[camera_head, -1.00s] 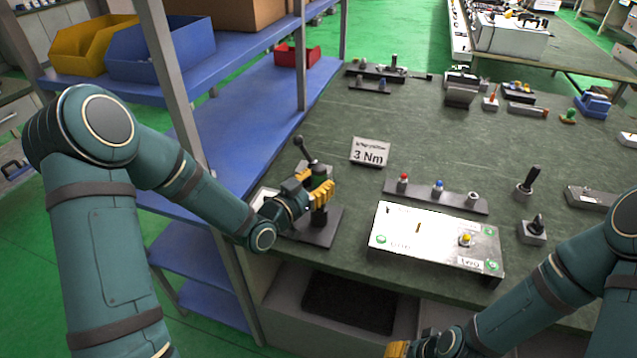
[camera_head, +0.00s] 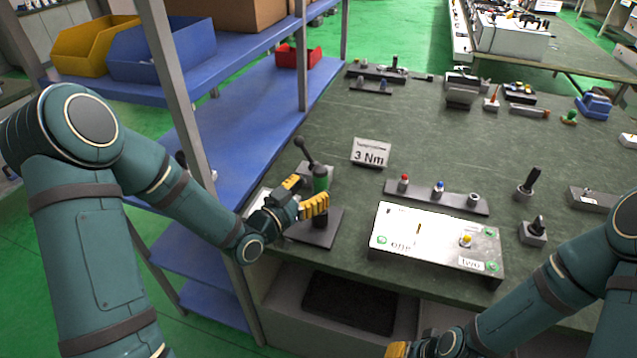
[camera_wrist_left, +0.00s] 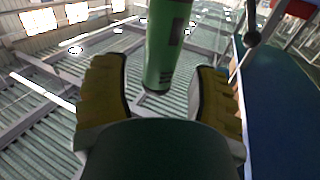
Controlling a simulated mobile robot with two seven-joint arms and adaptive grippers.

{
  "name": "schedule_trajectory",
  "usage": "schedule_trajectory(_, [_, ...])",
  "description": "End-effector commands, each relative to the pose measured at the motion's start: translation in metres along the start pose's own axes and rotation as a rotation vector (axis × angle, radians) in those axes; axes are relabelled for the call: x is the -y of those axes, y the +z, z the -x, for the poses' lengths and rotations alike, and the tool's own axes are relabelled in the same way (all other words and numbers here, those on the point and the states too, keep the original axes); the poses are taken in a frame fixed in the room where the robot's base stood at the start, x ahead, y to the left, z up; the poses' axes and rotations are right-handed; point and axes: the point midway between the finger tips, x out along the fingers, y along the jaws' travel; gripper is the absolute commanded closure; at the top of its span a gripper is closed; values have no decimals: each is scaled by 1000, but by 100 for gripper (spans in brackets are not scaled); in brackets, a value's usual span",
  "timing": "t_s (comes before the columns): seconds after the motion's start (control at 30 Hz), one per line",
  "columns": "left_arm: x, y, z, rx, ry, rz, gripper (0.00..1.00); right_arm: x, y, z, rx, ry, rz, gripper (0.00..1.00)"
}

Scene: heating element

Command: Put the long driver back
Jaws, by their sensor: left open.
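The long driver (camera_head: 320,178), with a green cylindrical body, stands upright at the left edge of the bench, over a dark base plate (camera_head: 316,235). My left gripper (camera_head: 314,206) is open beside it, its yellow fingers low in front of the driver. In the left wrist view the driver's green body (camera_wrist_left: 165,50) shows beyond and between the spread fingers (camera_wrist_left: 160,98), with gaps on both sides. How its lower end sits is hidden by the fingers. My right gripper (camera_head: 397,349) shows only as a yellow tip at the bottom edge.
A black ball-ended lever (camera_head: 303,150) leans beside the driver. A "3 Nm" sign (camera_head: 370,153) stands behind it to the right. A white-topped box (camera_head: 425,238) and a rack with coloured-topped pieces (camera_head: 420,194) lie to the right. A blue shelf unit (camera_head: 245,140) borders the bench's left.

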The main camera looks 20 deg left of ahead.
Motion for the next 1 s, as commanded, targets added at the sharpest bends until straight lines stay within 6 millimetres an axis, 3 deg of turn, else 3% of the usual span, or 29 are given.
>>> schedule_trajectory(0.2, [1,0,48,2,-4,0,40,0,0,0,1,0,0,55])
schedule_trajectory(0.4, [1,0,76,0,-3,-1,40,0,0,1,1,0,0,55])
schedule_trajectory(0.6, [0,0,86,0,-1,0,40,0,0,1,1,0,0,55])
schedule_trajectory(1.0, [0,0,86,-1,0,0,40,0,0,1,1,0,0,55])
